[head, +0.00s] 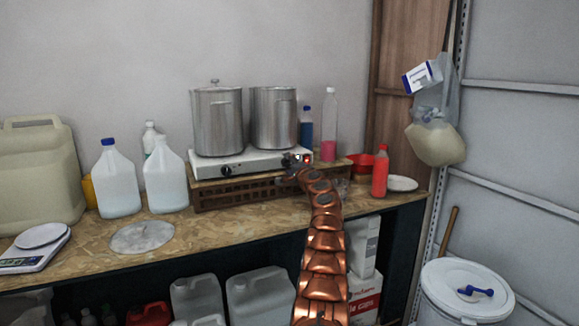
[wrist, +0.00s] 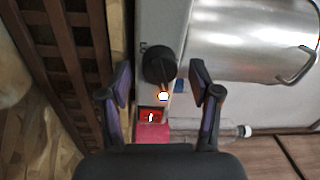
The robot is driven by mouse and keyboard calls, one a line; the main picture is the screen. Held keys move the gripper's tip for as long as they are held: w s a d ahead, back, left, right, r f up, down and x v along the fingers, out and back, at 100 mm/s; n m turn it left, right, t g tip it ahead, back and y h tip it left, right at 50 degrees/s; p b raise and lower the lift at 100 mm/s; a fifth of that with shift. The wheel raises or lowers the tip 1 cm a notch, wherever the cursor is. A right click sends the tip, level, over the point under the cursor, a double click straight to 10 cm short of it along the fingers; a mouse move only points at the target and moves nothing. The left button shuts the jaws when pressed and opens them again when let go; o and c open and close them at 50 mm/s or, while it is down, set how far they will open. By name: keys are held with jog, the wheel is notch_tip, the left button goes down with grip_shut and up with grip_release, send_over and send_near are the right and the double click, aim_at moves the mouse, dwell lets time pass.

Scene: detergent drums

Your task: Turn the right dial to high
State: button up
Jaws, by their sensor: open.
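The white two-burner hot plate (head: 243,160) stands on a wooden crate on the bench. Its left dial (head: 226,170) is black and shows on the front face in the head view. The right dial (wrist: 160,65) shows as a round black knob in the wrist view; its pointer is too dark to read. In the head view it is hidden around my gripper (head: 294,166). In the wrist view my gripper (wrist: 160,84) is open, with one finger on each side of the dial and gaps to it. A small lit lamp (wrist: 163,96) and a red switch (wrist: 150,116) are beside the dial.
Two steel pots (head: 218,121) (head: 273,118) stand on the hot plate. The slatted crate (head: 240,192) is below it. A red bottle (head: 380,171) and a pink-filled bottle (head: 328,125) stand to the right. White jugs (head: 118,182) stand left; the bench front is partly clear.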

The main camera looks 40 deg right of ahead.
jog(key=shift+s+a, duration=0.15)
jog(key=shift+s, duration=0.05)
dwell(0.3)
jog(key=shift+v, duration=3.5)
